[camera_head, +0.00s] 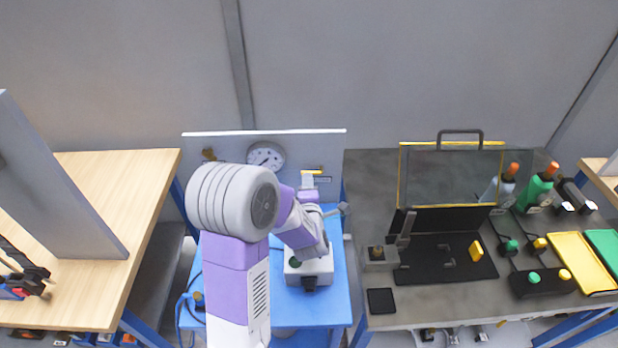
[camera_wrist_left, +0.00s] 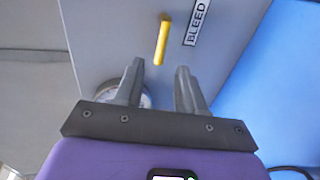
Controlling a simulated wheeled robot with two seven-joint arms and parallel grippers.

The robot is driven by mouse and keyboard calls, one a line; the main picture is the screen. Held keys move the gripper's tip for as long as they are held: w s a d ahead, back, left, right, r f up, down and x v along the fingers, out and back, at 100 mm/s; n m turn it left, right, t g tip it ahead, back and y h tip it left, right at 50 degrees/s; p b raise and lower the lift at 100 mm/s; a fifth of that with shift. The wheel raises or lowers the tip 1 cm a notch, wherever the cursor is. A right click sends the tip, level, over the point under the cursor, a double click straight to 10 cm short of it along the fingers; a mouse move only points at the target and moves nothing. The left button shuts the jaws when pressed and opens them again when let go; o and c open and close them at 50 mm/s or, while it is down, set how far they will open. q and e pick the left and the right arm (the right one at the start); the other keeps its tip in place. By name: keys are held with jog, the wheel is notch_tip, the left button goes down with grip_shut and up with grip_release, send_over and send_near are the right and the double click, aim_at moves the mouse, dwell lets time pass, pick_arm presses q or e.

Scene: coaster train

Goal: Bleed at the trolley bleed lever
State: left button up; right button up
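The yellow bleed lever (camera_head: 312,171) sticks out from the upright grey panel at the back of the blue trolley (camera_head: 341,285). In the left wrist view the lever (camera_wrist_left: 162,40) stands beside a BLEED label (camera_wrist_left: 197,22). My left gripper (camera_wrist_left: 161,66) is open and empty. The lever's lower end lines up with the gap between its fingertips; I cannot tell how far apart they are in depth. In the head view the left gripper (camera_head: 308,180) is small, just below the lever. My right gripper is in neither view.
A round gauge (camera_head: 265,157) sits on the panel left of the lever, partly hidden by my left arm. A grey box (camera_head: 308,268) stands on the trolley. A wooden bench (camera_head: 110,180) is at left, a dark workbench (camera_head: 425,310) with fixtures at right.

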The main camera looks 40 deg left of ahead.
pick_arm(q)
jog(key=shift+x, duration=2.55)
jog(key=shift+f, duration=0.1)
grip_shut()
